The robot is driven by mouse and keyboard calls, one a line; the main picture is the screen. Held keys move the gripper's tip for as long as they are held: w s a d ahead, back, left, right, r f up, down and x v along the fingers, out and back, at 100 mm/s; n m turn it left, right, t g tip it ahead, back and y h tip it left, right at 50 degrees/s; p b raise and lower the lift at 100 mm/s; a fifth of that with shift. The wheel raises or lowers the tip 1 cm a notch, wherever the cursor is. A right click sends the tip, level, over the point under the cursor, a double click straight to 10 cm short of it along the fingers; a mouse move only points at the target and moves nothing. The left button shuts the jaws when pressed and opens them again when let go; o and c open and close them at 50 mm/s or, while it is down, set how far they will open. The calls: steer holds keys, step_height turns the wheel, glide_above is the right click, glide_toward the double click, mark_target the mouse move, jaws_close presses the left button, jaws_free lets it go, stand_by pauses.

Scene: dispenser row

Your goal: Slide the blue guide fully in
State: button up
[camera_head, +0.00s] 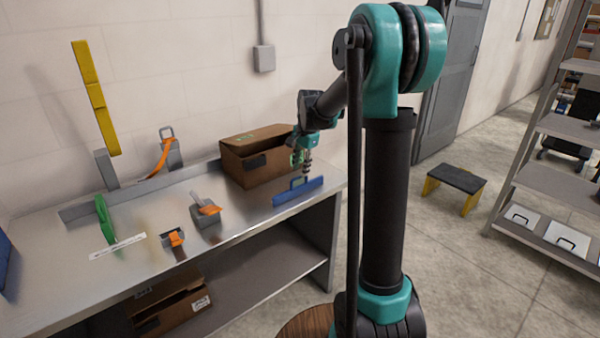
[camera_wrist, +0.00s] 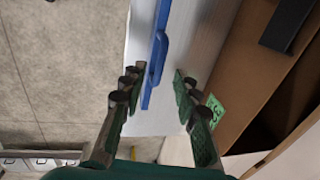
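The blue guide (camera_head: 297,193) is a long bar with a raised loop handle, lying along the right end of the metal bench near its front edge. In the wrist view the blue guide (camera_wrist: 147,92) runs up the picture, its handle standing out to the right. My gripper (camera_head: 303,168) is just above the guide, pointing down. In the wrist view my gripper (camera_wrist: 157,77) is open, with one finger on each side of the handle's near end. I see no finger touching the handle, and cannot tell how deep the fingertips reach.
An open cardboard box (camera_head: 255,160) stands close behind the guide. Orange-strapped fixtures (camera_head: 207,212), a green handle (camera_head: 105,217) and a yellow upright bar (camera_head: 95,97) are farther left on the bench (camera_head: 150,212). Open floor lies beyond the bench's right end.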

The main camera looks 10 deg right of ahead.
steer(key=shift+w+a+f, duration=0.1)
steer(key=shift+w+f, duration=0.1)
steer(key=shift+f, duration=1.1)
steer(key=shift+c, duration=0.4)
jaws_close()
